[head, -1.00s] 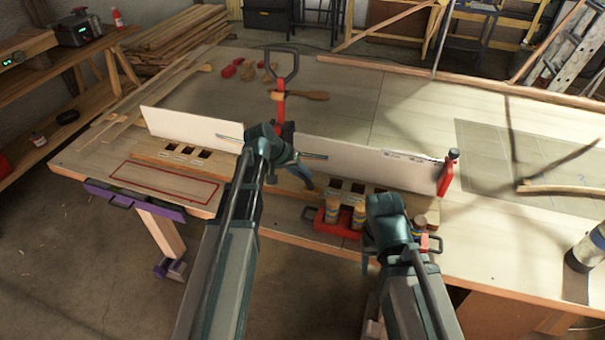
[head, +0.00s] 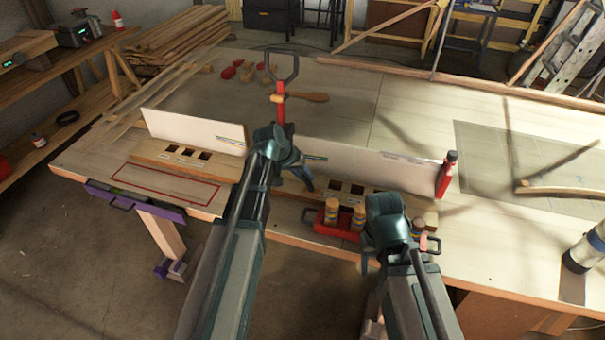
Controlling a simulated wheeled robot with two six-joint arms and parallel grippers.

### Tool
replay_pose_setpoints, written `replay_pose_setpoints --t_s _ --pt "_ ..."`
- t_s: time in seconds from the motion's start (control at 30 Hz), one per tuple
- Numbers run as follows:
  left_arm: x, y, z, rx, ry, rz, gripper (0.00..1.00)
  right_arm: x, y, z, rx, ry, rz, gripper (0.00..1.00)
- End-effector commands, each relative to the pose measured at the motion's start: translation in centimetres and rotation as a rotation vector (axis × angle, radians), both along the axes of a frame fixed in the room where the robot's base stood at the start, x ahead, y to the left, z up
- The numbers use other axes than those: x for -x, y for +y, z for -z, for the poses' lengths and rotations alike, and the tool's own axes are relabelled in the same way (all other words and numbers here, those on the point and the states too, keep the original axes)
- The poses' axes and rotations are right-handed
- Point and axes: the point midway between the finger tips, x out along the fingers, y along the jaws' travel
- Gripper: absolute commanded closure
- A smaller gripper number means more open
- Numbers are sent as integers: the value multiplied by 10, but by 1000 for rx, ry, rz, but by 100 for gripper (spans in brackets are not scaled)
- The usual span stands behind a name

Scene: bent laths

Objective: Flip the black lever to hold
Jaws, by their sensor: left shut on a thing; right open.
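A red upright clamp (head: 281,110) stands at the middle of the bench, behind my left gripper. A black loop-shaped lever (head: 283,65) rises from its top. My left gripper (head: 306,180) is low in front of the clamp's base, clear of the loop. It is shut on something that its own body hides. A long white board (head: 385,166) runs on edge behind the gripper, its middle covered. My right gripper (head: 366,264) is open at the bench's front edge, mostly hidden by its wrist, near a red tray (head: 335,228).
Wooden blocks with square holes (head: 180,156) lie along the board. Wooden pegs (head: 332,208) stand in the tray.

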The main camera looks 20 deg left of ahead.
Motion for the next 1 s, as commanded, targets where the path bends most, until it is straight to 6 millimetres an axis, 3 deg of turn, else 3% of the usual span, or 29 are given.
replay_pose_setpoints --t_s 0.13,0.37,0.7,1.0 --pt "3 -11 -5 -116 -1 7 100 0 0 -12 0 0 0 45" --pt "3 -27 -4 -324 -9 8 100 0 0 -16 0 0 0 45" --pt "3 -46 2 -593 -16 6 100 0 0 -3 0 0 0 45" --pt "4 -54 5 -733 -20 3 100 0 0 9 0 0 0 45"
